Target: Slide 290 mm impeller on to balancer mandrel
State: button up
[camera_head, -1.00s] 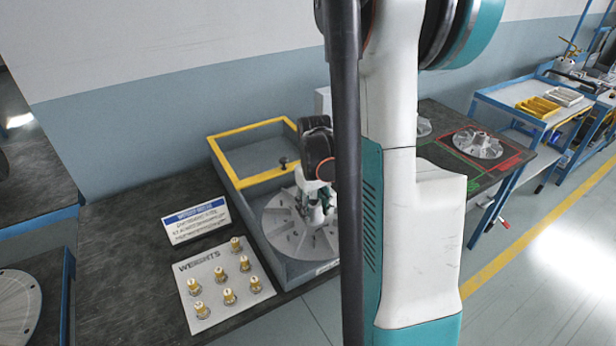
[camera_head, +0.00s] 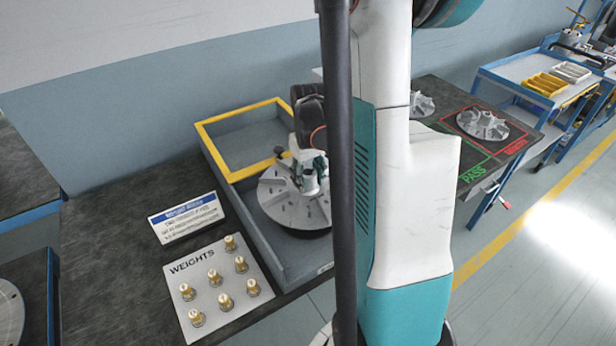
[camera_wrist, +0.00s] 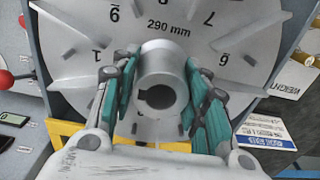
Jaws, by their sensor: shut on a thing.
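The impeller (camera_head: 290,208) is a grey bladed disc marked "290 mm" in the wrist view (camera_wrist: 185,40). My gripper (camera_head: 318,182) is shut on its central hub, with green-padded fingers on both sides of the hub in the wrist view (camera_wrist: 163,90). The hub's bore and a keyway notch face the wrist camera. The impeller is over the grey balancer tray (camera_head: 262,236), apparently raised, with a dark band under its front edge. The mandrel cannot be clearly made out; the impeller and my arm hide part of the balancer.
A yellow frame (camera_head: 238,172) borders the balancer's back part. A weights plate (camera_head: 217,285) with several brass weights and a sign (camera_head: 186,217) stand to its left. Green PASS (camera_head: 473,173) and red-outlined areas lie right; another impeller (camera_head: 482,124) sits in the red one.

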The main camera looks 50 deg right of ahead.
jog(key=shift+f, duration=0.1)
jog(key=shift+f+b, duration=2.15)
jog(key=shift+f, duration=0.25)
jog(key=shift+f+b, duration=2.2)
jog(key=shift+f, duration=0.25)
jog(key=o, duration=1.2)
jog(key=shift+s, duration=0.1)
jog(key=shift+c, duration=0.2)
jog(key=shift+r, duration=0.1)
notch_tip(320, 180, up, 12)
jog(key=shift+f, duration=0.1)
